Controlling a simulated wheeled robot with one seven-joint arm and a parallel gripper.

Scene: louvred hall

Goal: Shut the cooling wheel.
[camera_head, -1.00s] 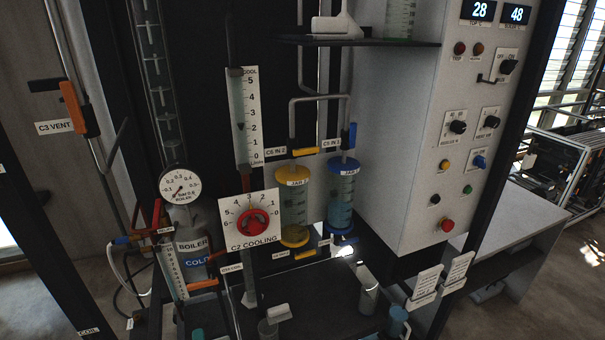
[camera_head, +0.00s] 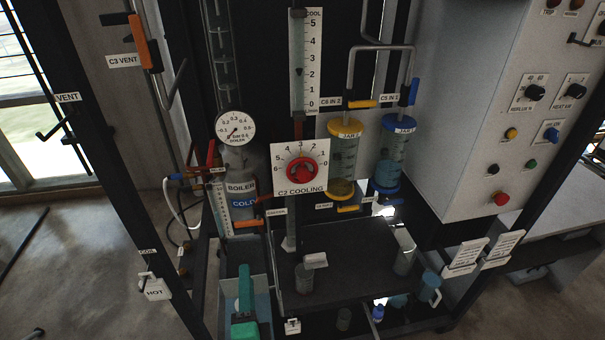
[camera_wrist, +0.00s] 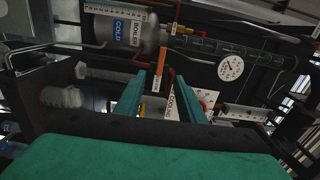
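The cooling wheel (camera_head: 302,170) is a red round knob on a white plate (camera_head: 314,188) marked C2 COOLING, with a scale from 0 at right to 6 at left. I cannot tell its exact setting. My teal gripper (camera_head: 244,275) is low in the head view, below and left of the wheel and apart from it. In the wrist view, my gripper (camera_wrist: 162,82) has its two fingers spread with nothing held between them. The plate there is sideways and partly hidden behind the right finger; a bit of the red wheel (camera_wrist: 205,104) shows.
A COOL gauge tube (camera_head: 311,60) stands above the plate. The boiler (camera_head: 242,187) with its round pressure dial (camera_head: 235,129) is left of the wheel. Yellow (camera_head: 343,160) and blue (camera_head: 391,155) jars stand right. A dark shelf (camera_head: 345,265) lies below.

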